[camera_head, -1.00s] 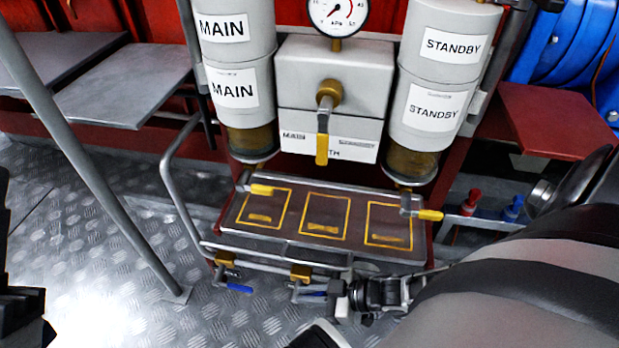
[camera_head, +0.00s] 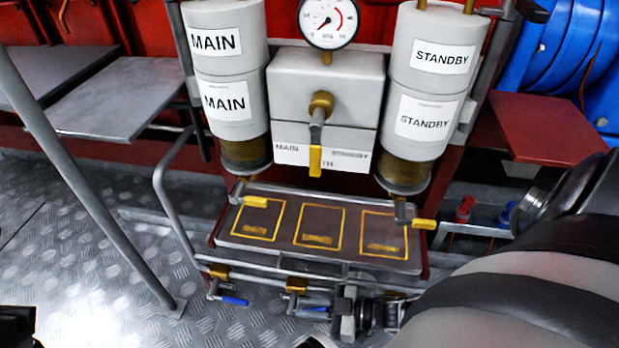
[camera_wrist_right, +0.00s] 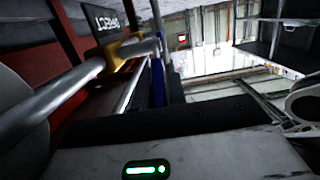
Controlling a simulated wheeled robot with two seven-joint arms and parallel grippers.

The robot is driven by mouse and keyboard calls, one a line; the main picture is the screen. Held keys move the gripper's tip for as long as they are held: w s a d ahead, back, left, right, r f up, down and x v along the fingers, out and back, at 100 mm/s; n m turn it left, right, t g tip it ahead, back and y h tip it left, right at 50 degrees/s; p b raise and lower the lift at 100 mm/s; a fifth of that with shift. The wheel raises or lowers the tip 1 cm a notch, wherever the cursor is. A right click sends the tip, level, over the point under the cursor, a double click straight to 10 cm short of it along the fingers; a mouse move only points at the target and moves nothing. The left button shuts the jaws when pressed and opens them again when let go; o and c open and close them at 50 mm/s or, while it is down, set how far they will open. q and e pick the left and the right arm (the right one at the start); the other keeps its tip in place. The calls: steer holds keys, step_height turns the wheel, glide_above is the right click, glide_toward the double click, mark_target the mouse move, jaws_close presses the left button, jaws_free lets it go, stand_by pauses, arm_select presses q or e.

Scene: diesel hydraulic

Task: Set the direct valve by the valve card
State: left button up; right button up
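Below the front tray in the head view, valves with brass bodies and blue levers hang from a pipe. The left one has a blue lever (camera_head: 234,300); the middle one also has a blue lever (camera_head: 315,309). A third brass body (camera_head: 396,296) is mostly behind my right gripper (camera_head: 348,318), which is beside the middle valve. The wrist view shows a brass valve body (camera_wrist_right: 122,55), a blue lever (camera_wrist_right: 157,82) and a dark inverted label (camera_wrist_right: 107,20) that seems to read DIRECT. Finger opening and contact are unclear. My left gripper (camera_head: 16,326) barely shows at the lower left. I cannot identify the valve card.
A yellow-ended handle (camera_head: 315,160) points down between MAIN (camera_head: 226,101) and STANDBY (camera_head: 424,118) canisters under a gauge (camera_head: 328,22). The tray (camera_head: 320,262) has yellow-ended levers at both ends. A grey pole (camera_head: 90,190) and bent rail (camera_head: 165,195) stand left; floor there is clear.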

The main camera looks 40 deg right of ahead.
steer(key=o, duration=0.3)
steer(key=shift+w+r, duration=0.1)
